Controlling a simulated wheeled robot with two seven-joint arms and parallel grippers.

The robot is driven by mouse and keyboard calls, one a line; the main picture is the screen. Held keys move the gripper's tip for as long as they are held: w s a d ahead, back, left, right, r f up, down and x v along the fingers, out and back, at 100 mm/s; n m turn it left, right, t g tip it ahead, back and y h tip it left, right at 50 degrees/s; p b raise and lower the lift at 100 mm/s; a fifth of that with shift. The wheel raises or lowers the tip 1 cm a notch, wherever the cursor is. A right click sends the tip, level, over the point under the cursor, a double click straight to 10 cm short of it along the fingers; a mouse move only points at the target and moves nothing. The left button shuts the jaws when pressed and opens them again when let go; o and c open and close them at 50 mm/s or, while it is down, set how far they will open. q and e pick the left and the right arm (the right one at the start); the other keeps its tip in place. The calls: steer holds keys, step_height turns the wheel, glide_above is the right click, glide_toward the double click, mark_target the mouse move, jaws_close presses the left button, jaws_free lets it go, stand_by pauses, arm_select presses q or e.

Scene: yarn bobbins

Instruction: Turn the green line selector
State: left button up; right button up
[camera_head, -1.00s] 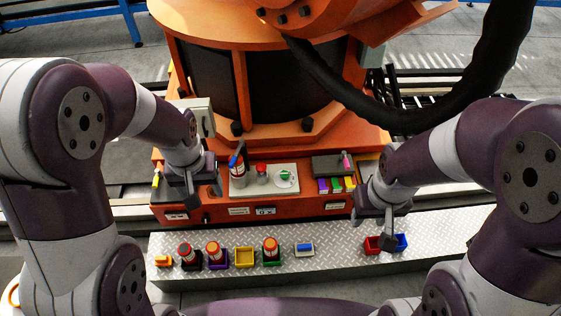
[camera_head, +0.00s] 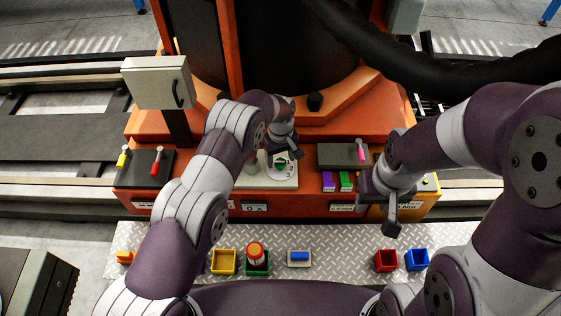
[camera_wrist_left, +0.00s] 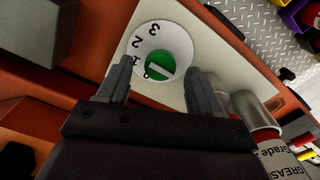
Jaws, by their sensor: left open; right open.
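The green line selector (camera_head: 280,164) sits on a pale plate on the orange machine base, partly hidden by my left gripper (camera_head: 287,151) in the head view. In the left wrist view, the selector (camera_wrist_left: 163,66) is a green knob with a pale bar on a white numbered dial (camera_wrist_left: 141,43). My left gripper (camera_wrist_left: 161,73) is open, its fingers on either side of the knob's lower part. I cannot tell whether they touch it. My right gripper (camera_head: 384,205) is open and empty at the right, in front of the machine base.
A grey metal cylinder (camera_wrist_left: 247,102) stands close to the right finger in the left wrist view. A dark block with a pink-tipped lever (camera_head: 361,152) is right of the selector. Coloured bins, including a yellow one (camera_head: 224,262), stand on the front tread plate (camera_head: 340,262).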

arm_select(q)
steer(key=shift+f, duration=0.75)
steer(key=shift+c, duration=0.3)
steer(key=c, duration=1)
steer(key=shift+m, duration=0.3)
steer(key=m+b, duration=0.1)
steer(key=m, duration=0.2)
steer(key=m+b, duration=0.1)
steer(key=m, duration=0.4)
steer(key=shift+m, duration=0.3)
